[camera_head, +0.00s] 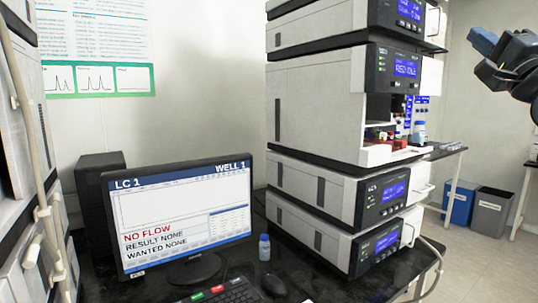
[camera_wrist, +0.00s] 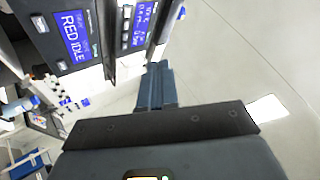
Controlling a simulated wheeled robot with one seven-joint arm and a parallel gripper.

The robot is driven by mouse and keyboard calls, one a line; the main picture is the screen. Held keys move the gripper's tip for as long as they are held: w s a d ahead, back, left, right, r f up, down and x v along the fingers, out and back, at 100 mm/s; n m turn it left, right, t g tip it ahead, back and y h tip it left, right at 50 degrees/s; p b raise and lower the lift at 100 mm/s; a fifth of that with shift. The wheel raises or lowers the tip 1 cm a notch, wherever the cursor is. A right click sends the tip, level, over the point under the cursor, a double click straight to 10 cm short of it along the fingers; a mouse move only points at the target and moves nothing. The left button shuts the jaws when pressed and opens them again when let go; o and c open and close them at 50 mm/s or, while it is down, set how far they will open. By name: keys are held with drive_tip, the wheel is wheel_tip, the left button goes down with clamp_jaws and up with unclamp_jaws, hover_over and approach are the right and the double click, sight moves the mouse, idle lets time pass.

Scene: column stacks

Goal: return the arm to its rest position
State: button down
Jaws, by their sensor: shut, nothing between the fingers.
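My gripper (camera_head: 484,42) is at the upper right edge of the head view, raised in the air to the right of the instrument stack (camera_head: 318,105). Only the end of my arm shows there. In the wrist view my gripper's fingers (camera_wrist: 156,88) are together with nothing between them. A module with a blue screen reading RED IDLE (camera_wrist: 72,32) is at the upper left of that view, apart from the fingers.
A monitor (camera_head: 182,215) reading NO FLOW stands on the black bench, with a keyboard (camera_head: 232,292), a mouse (camera_head: 274,286) and a small blue-capped bottle (camera_head: 264,248). Blue and grey bins (camera_head: 489,213) stand on the floor at right. Open floor lies right of the stack.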

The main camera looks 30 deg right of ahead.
drive_tip(key=w+a+f+g, duration=0.25)
drive_tip(key=a+f, duration=0.25)
drive_tip(key=f, duration=0.7)
drive_tip(key=w+a+f+g, duration=0.1)
drive_tip(key=w+a+f, duration=0.3)
drive_tip(key=f, duration=0.9)
drive_tip(key=s+a+f+n+g+y, duration=0.1)
drive_tip(key=s+a+f+n, duration=0.15)
drive_tip(key=a+f, duration=0.5)
drive_tip(key=s+a+f+n, duration=0.2)
drive_tip(key=s+a+f, duration=0.1)
drive_tip(key=a+f, duration=0.45)
drive_tip(key=s+a+f+n+g+y, duration=0.35)
drive_tip(key=s+a+f+n, duration=0.35)
drive_tip(key=s+a+f, duration=0.55)
drive_tip(key=s+a+n+y, duration=0.2)
drive_tip(key=s+a+n, duration=0.1)
drive_tip(key=s, duration=0.5)
drive_tip(key=s+a+n+g+y, duration=0.1)
drive_tip(key=s+a+n+y, duration=0.2)
drive_tip(key=s, duration=0.6)
drive_tip(key=n, duration=0.2)
drive_tip(key=shift+s+r+n, duration=0.2)
drive_tip(key=shift+s+n, duration=0.05)
drive_tip(key=shift+n, duration=0.1)
